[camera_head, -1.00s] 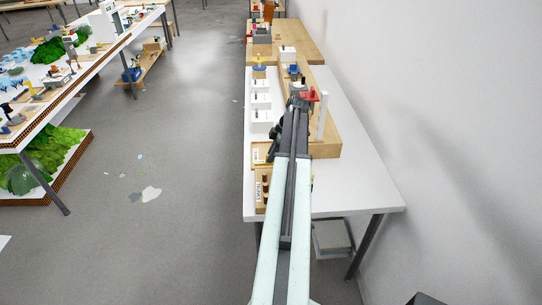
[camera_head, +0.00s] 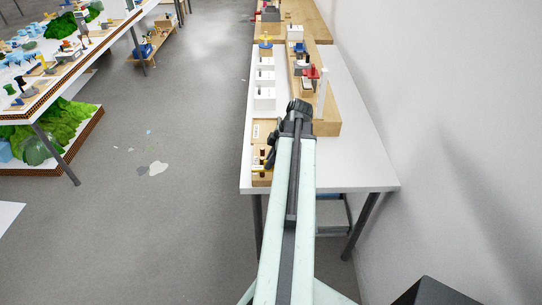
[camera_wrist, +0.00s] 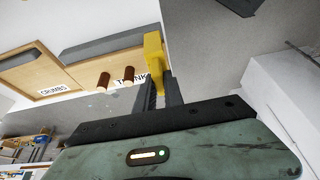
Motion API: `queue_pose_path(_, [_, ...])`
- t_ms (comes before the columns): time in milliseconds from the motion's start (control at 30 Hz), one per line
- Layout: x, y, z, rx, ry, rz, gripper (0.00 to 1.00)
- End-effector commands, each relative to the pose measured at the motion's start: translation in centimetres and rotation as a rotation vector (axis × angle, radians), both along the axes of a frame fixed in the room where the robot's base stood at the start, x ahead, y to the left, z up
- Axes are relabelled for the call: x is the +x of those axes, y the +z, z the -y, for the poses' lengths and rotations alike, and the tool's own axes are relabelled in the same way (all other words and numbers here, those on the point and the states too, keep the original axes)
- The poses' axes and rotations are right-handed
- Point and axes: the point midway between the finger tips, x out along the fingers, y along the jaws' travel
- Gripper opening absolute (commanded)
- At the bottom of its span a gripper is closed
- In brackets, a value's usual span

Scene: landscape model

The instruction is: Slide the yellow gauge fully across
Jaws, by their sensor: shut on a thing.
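The yellow gauge (camera_wrist: 154,58) is a flat upright piece in the wrist view, at the edge of a wooden board (camera_wrist: 75,72) with two brown pegs (camera_wrist: 114,78). My gripper (camera_wrist: 160,88) is shut on the gauge's lower part in that view. In the head view, my gripper (camera_head: 268,158) is at the left front of the white table, beside the wooden board (camera_head: 262,182). A bit of the yellow gauge (camera_head: 259,170) shows there, largely hidden by the gripper.
The white table (camera_head: 350,175) carries white blocks (camera_head: 264,98) and a taller wooden stand (camera_head: 327,126) beyond my arm. A wall (camera_head: 430,120) is at the right. Open floor (camera_head: 190,200) lies at the left, before another model table (camera_head: 70,85).

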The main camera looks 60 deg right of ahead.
Motion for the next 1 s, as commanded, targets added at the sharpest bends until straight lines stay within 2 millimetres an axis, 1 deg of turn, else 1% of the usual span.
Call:
queue_pose_path(100, [-0.1,0.0,-0.4,0.002,0.0,-0.003,0.0])
queue_pose_path(367, [0.0,0.0,-0.6,0.004,0.005,-0.007,0.0])
queue_pose_path(400, [0.0,0.0,-0.6,0.004,0.005,-0.008,0.18])
queue_pose_path(467, [0.0,-0.1,-0.6,0.004,0.006,-0.007,0.35])
queue_pose_path(800, [0.1,0.2,-0.5,0.001,0.007,-0.003,0.35])
queue_pose_path(867, [0.1,0.5,-0.4,0.001,0.006,-0.003,0.35])
queue_pose_path(1000, [-0.4,2.3,0.0,0.001,0.006,-0.003,0.35])
